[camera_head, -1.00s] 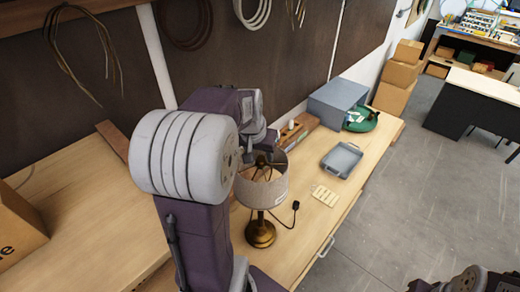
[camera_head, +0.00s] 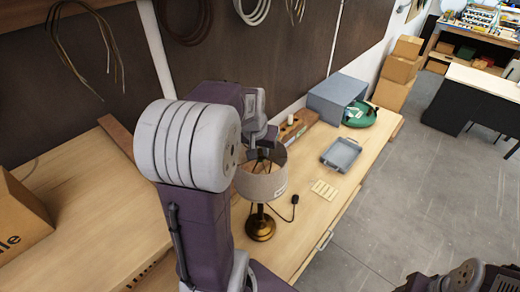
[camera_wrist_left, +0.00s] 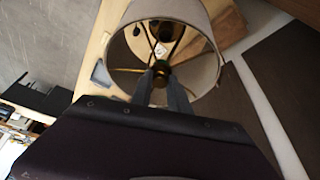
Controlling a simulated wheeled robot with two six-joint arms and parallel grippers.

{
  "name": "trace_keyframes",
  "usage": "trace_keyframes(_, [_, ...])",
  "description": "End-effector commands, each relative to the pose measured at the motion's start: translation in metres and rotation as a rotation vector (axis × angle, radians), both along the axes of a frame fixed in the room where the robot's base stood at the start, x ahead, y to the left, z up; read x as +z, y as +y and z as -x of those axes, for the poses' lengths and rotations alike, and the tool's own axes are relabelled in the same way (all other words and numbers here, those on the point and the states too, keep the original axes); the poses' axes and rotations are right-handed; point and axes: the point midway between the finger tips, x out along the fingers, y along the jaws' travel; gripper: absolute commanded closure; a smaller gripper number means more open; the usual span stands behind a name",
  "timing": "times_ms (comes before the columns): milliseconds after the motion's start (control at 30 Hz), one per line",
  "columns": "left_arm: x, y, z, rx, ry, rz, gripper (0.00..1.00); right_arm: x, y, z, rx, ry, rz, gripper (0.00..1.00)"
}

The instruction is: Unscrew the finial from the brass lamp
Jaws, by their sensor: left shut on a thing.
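The brass lamp (camera_head: 260,227) stands upright on the wooden bench with a pale fabric shade (camera_head: 262,186) on top. My left gripper (camera_head: 262,158) reaches down from above into the open top of the shade. In the left wrist view, its two fingers (camera_wrist_left: 161,73) are closed on the small brass finial (camera_wrist_left: 160,67) at the hub where the shade's spokes meet. The fingers partly cover the finial, so its thread is hidden. Part of my right arm shows at the lower right of the head view; its gripper is out of view.
On the bench (camera_head: 85,205) are a black plug with cord (camera_head: 294,199), several pale strips (camera_head: 325,190), a grey tray (camera_head: 341,153), a grey bin (camera_head: 337,97) and a green item (camera_head: 360,117). A wooden block (camera_head: 293,131) stands behind the lamp. A cardboard box (camera_head: 18,222) sits at left.

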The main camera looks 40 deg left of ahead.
Motion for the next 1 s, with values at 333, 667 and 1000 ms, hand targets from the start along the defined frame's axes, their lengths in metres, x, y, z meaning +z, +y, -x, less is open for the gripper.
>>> trace_keyframes(333, [-0.004, -0.005, -0.004, 0.426, 0.001, -0.008, 1.0, -0.016, 0.0, 0.0, 0.0, 0.0, 0.0, 0.43])
trace_keyframes(667, [0.0, -0.005, -0.004, 0.648, 0.002, -0.006, 1.0, -0.021, 0.0, 0.0, 0.0, 0.0, 0.0, 0.43])
trace_keyframes(1000, [0.001, -0.007, -0.009, 0.961, 0.006, -0.009, 1.0, -0.024, 0.0, 0.0, 0.0, 0.0, 0.0, 0.43])
